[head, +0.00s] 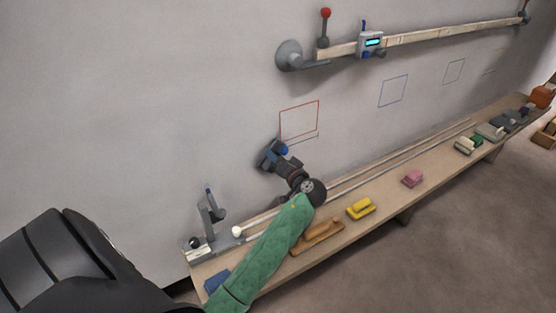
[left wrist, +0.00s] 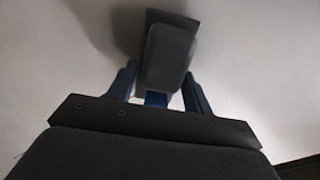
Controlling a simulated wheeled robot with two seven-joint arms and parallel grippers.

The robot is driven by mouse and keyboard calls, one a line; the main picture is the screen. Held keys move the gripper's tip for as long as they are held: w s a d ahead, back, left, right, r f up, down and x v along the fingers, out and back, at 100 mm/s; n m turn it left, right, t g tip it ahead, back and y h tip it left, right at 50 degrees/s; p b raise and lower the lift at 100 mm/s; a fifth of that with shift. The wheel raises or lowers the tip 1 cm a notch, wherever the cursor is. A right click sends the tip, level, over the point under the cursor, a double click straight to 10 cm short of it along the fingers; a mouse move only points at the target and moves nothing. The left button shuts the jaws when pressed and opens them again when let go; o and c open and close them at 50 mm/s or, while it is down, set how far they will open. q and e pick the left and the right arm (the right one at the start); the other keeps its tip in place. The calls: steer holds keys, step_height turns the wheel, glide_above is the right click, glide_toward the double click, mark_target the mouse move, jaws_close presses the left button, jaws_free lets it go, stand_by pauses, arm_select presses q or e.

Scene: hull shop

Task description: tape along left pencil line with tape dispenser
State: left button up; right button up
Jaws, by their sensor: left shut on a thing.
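My left gripper (head: 276,153), on the green-sleeved arm, is up against the wall just below and left of a red outlined square (head: 299,120). It is shut on a dark grey tool with a blue part, apparently the tape dispenser (head: 264,160). In the left wrist view the dispenser (left wrist: 168,58) sits between the two fingers (left wrist: 160,92), close to the pale wall. A thin faint line (head: 304,139) runs under the red square, right of the gripper; its left end is hidden or unclear. My right gripper is not in view.
A long bench (head: 340,225) below carries a wooden float (head: 318,237), a yellow block (head: 361,208), a pink block (head: 412,179) and a grey stand (head: 210,215). A rail (head: 430,32) with a display box (head: 370,42) is fixed above. Blue outlines (head: 393,91) lie right.

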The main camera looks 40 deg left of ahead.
arm_select(q)
steer(key=shift+w+a, duration=0.2)
steer(key=shift+a, duration=0.2)
steer(key=shift+w+d, duration=0.1)
stand_by(0.3)
steer(key=shift+w+d+f+b, duration=0.1)
steer(key=shift+w+d+b, duration=0.05)
steer(key=shift+w+b, duration=0.3)
steer(key=shift+w+d+b, duration=0.35)
steer(key=shift+w, duration=0.55)
steer(key=shift+w+d+b, duration=0.35)
steer(key=shift+w, duration=0.5)
